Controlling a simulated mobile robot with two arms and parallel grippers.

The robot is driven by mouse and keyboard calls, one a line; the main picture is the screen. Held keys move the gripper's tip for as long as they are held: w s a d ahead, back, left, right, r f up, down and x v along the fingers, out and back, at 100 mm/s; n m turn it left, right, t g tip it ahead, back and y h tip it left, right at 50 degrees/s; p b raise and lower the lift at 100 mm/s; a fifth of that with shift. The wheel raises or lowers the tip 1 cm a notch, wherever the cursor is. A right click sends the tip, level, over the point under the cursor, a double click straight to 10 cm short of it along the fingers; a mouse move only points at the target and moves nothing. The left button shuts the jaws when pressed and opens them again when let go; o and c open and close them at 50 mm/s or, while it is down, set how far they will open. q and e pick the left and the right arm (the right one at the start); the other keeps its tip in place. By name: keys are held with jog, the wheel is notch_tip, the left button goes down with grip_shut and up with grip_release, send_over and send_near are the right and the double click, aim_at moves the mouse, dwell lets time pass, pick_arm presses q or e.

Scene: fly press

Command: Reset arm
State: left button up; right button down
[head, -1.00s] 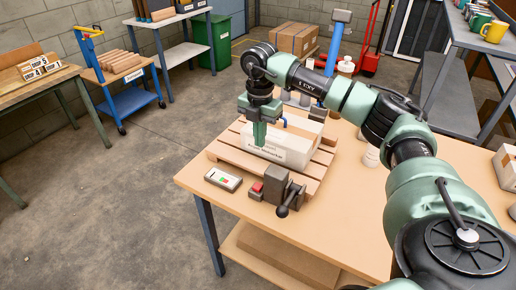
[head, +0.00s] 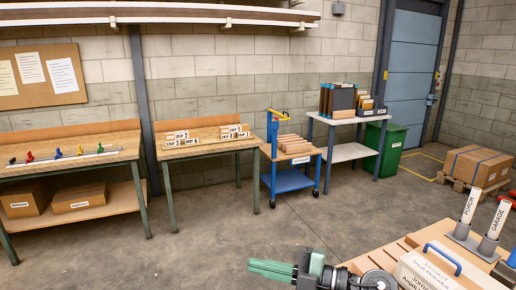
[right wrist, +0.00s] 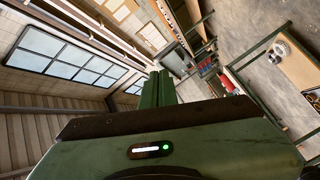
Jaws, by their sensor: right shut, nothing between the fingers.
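My right gripper (head: 254,268) shows at the bottom of the head view, left of the workbench items. Its green fingers point left, lie together and hold nothing. The right forearm is mostly below the head view's edge. My left gripper is in neither view.
A blue trolley (head: 289,181), benches and a green bin (head: 388,148) line the wall. The floor between is clear.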

jog(key=w+d+m+t+h, duration=0.2)
jog(key=d+m+t+h, duration=0.75)
jog(key=m+t, duration=0.55)
jog(key=s+d+f+m+g+h, duration=0.4)
jog(key=d+f, duration=0.1)
jog(key=f, duration=0.2)
jog(key=s+d+f+m+g+h, duration=0.3)
jog(key=d+f+m, duration=0.15)
jog(key=f, duration=0.25)
jog(key=s+f+g, duration=0.5)
jog(key=s+f, duration=0.1)
jog(key=s, duration=0.5)
jog(key=s+f+g, duration=0.5)
jog(key=s+f, duration=0.1)
jog(key=s, duration=0.5)
notch_tip(320, 180, down, 28)
jog(key=s+g, duration=0.2)
jog(key=s, duration=0.1)
jog(key=s+d+f+g, duration=0.1)
jog(key=s+d+f, duration=0.2)
jog(key=s+f, duration=1.1)
jog(key=shift+s+d, duration=0.35)
jog(key=shift+s, duration=0.55)
jog(key=shift+w, duration=0.1)
